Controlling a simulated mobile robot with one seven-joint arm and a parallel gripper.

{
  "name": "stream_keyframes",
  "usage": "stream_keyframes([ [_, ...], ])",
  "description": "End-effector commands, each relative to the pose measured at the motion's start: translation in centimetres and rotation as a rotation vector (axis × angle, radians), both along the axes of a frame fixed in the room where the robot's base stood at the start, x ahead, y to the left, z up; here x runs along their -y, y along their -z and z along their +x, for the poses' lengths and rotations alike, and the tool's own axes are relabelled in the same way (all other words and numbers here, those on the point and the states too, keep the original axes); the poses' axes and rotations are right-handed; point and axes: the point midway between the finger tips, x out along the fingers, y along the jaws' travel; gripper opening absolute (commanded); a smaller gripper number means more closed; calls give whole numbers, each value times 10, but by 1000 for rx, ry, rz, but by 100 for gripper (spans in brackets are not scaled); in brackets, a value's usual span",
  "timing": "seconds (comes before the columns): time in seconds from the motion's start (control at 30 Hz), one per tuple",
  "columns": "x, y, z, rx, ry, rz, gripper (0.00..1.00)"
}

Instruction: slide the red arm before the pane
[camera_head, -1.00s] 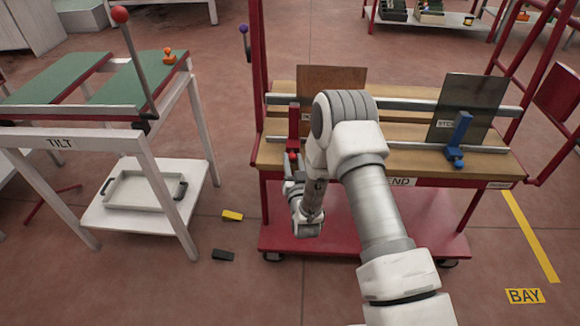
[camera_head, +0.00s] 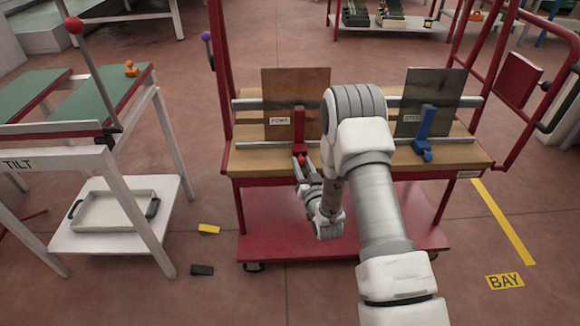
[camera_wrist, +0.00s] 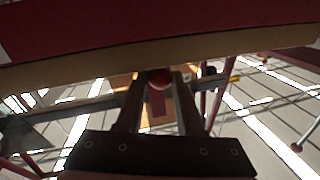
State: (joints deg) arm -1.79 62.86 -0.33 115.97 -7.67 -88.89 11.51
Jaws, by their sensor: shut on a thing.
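The red arm (camera_head: 299,124) stands upright on the lower rail of the trolley, in front of the brown pane (camera_head: 282,88) with a white label. My gripper (camera_head: 302,163) reaches up to the red arm's base from the front. In the wrist view my gripper (camera_wrist: 159,84) has its two fingers on either side of the red ball knob (camera_wrist: 160,78) and is shut on it. The blue arm (camera_head: 425,128) stands before the dark grey pane (camera_head: 430,95) at the right.
The red-framed trolley (camera_head: 345,241) has a wooden deck and rails (camera_head: 251,144). A white tilt table (camera_head: 135,145) with a red-knobbed lever (camera_head: 90,75) stands at the left. Yellow (camera_head: 209,229) and black (camera_head: 202,270) blocks lie on the floor between.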

Motion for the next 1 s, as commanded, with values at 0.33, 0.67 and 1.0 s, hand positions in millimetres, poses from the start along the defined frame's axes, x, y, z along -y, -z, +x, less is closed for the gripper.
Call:
stream_keyframes([
  [0.33,7,1,-1,-4,1,-2,0],
  [0.67,7,1,-1,-2,2,-1,49],
  [1.0,9,0,-15,-4,0,-1,49],
])
